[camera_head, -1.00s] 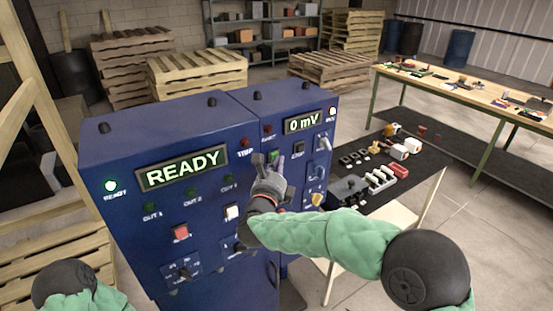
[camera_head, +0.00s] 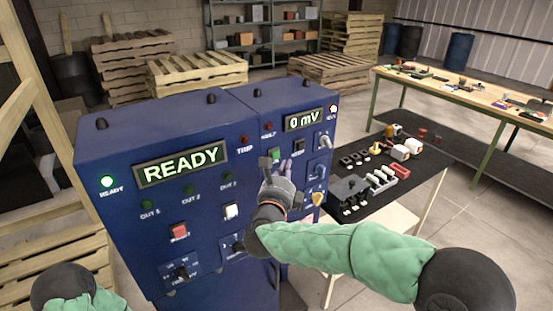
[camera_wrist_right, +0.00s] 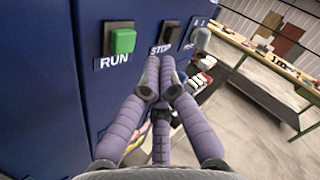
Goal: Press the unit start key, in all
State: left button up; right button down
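A blue control cabinet stands in front of me. Its right unit (camera_head: 290,105) bears a display reading "0 mV" (camera_head: 303,121). The green key (camera_head: 276,154) is on that unit; the right wrist view shows it labelled RUN (camera_wrist_right: 123,41). A dark key labelled STOP (camera_wrist_right: 169,33) is to its right. My right gripper (camera_head: 279,168) is in front of this panel, just below the green key. In the right wrist view its fingers (camera_wrist_right: 160,63) come together at the tips, empty, below STOP and right of RUN. Contact with the panel cannot be told. My left gripper is out of view.
The left unit's display reads "READY" (camera_head: 181,164), with a lit green lamp (camera_head: 107,182) beside it. A red switch (camera_head: 179,231) and a white switch (camera_head: 231,211) sit below. A black-topped table (camera_head: 425,170) with small parts stands right of the cabinet. Pallets (camera_head: 197,72) stand behind.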

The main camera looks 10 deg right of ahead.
jog(key=shift+s+d+b, duration=0.3)
jog(key=shift+s, duration=0.45)
jog(key=shift+s+d+b, duration=0.25)
jog(key=shift+s, duration=0.45)
